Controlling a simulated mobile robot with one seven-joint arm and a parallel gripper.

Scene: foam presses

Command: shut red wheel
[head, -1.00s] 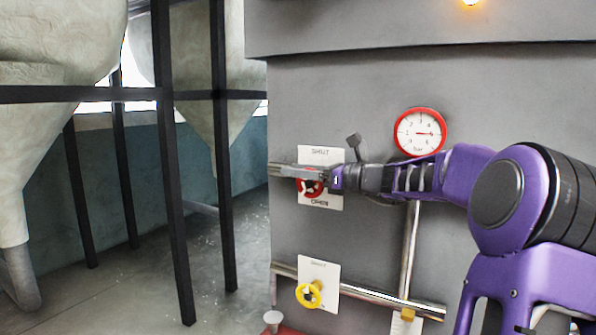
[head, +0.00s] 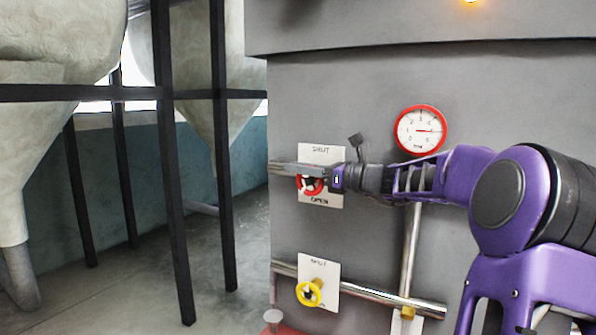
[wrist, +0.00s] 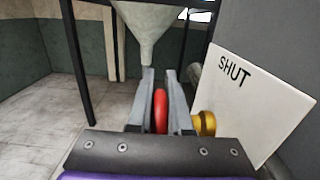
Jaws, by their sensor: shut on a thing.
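The red wheel (head: 311,187) sits in front of a white plate (head: 320,152) marked SHUT at the top and OPEN at the bottom. My gripper (head: 300,172) reaches in from the right and partly covers the wheel. In the wrist view, the red wheel (wrist: 160,111) shows edge-on between the two grey fingers of my gripper (wrist: 158,100), which are shut on its rim. A brass stem (wrist: 206,123) shows right of the fingers, beside the plate with the word SHUT (wrist: 234,72).
A yellow wheel (head: 309,292) on a similar plate is below, by a horizontal metal pipe (head: 375,300). A red-rimmed gauge (head: 420,131) is above right. Dark posts (head: 222,150) and pale hoppers (head: 55,120) stand at the left, with open floor between.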

